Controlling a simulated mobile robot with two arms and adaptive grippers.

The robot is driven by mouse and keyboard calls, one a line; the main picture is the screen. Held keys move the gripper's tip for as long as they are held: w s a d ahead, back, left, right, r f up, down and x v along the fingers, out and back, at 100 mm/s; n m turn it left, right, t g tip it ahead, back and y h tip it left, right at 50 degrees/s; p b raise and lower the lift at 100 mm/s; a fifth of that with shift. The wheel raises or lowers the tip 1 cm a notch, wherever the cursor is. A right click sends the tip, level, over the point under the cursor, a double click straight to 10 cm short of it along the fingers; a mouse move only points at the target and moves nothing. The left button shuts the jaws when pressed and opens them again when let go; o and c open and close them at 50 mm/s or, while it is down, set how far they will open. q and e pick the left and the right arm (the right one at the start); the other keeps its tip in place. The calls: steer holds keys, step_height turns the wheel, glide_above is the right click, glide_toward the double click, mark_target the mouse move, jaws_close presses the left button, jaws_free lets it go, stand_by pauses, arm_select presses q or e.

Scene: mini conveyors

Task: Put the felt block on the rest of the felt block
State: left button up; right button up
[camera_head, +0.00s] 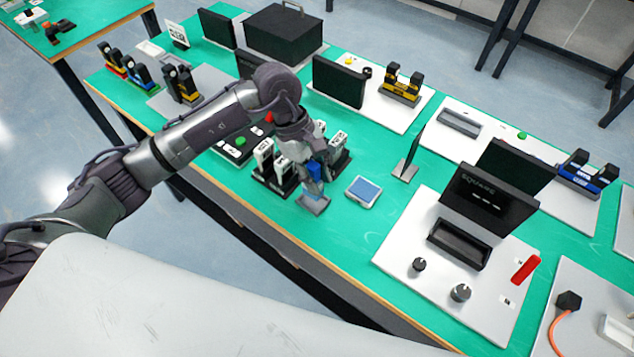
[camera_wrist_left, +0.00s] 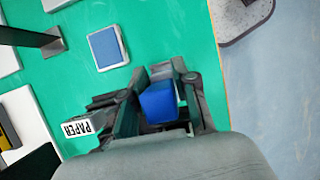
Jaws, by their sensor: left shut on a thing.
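My left gripper (camera_head: 314,178) is shut on the blue felt block (camera_head: 314,171) above the green table, near its front edge. In the left wrist view the block (camera_wrist_left: 159,102) sits between the two fingers of the left gripper (camera_wrist_left: 160,88). A pale grey flat piece (camera_head: 314,204) shows at the lower end of the block; I cannot tell whether it belongs to it. A low white-framed square with a blue inside, seemingly the rest (camera_head: 363,191), lies to the right of the gripper; it also shows in the left wrist view (camera_wrist_left: 106,48). The block is apart from it. My right gripper is not seen.
Black holders with white tops (camera_head: 264,155) stand close behind the gripper; one label reads PAPER (camera_wrist_left: 80,128). A thin upright dark panel (camera_head: 411,150) stands beyond the rest. A white station with knobs (camera_head: 395,256) is to the right. Bare green table surrounds the rest.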

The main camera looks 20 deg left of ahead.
arm_select(q)
step_height(320, 180, down, 2)
steer(key=shift+f+p, duration=0.25)
steer(key=shift+p, duration=0.15)
steer(key=shift+f, duration=0.35)
steer(key=shift+f, duration=0.1)
steer(key=shift+f+b, duration=0.1)
steer(key=shift+b, duration=0.2)
steer(key=o, duration=1)
